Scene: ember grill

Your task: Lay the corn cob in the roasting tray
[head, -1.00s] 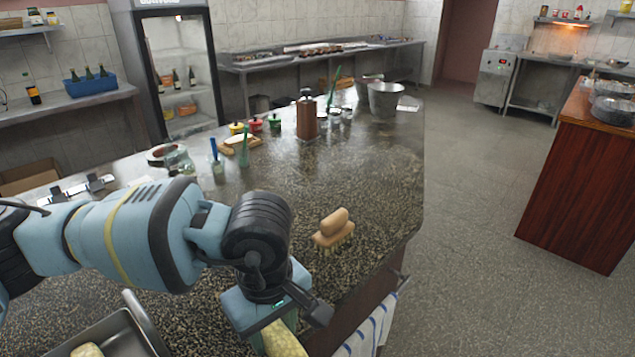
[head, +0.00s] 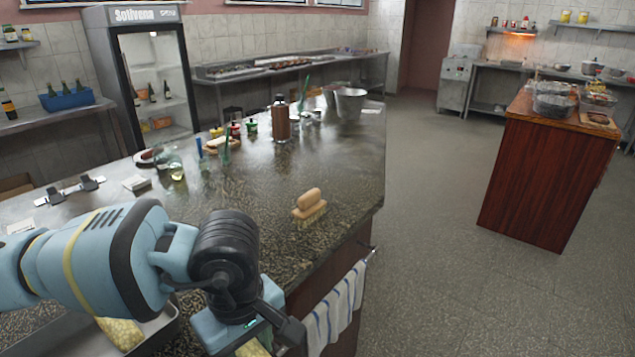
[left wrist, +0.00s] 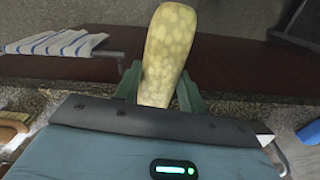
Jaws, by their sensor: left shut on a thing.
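The corn cob (left wrist: 168,50) is pale yellow and sits between the green fingers of my left gripper (left wrist: 158,92) in the left wrist view, its thicker end pointing away. In the head view my left gripper (head: 250,342) is at the bottom edge, shut on the cob (head: 252,349), of which only a small part shows. The grey metal roasting tray (head: 163,328) is at the lower left, partly hidden by my left arm and cut off by the frame. Another yellow cob (head: 122,333) lies in it. The held cob is right of the tray. My right gripper is not in view.
A wooden scrubbing brush (head: 309,202) stands on the dark speckled counter (head: 330,160) beyond my gripper. A striped towel (head: 335,308) hangs at the counter's right side. The counter around the brush is clear.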

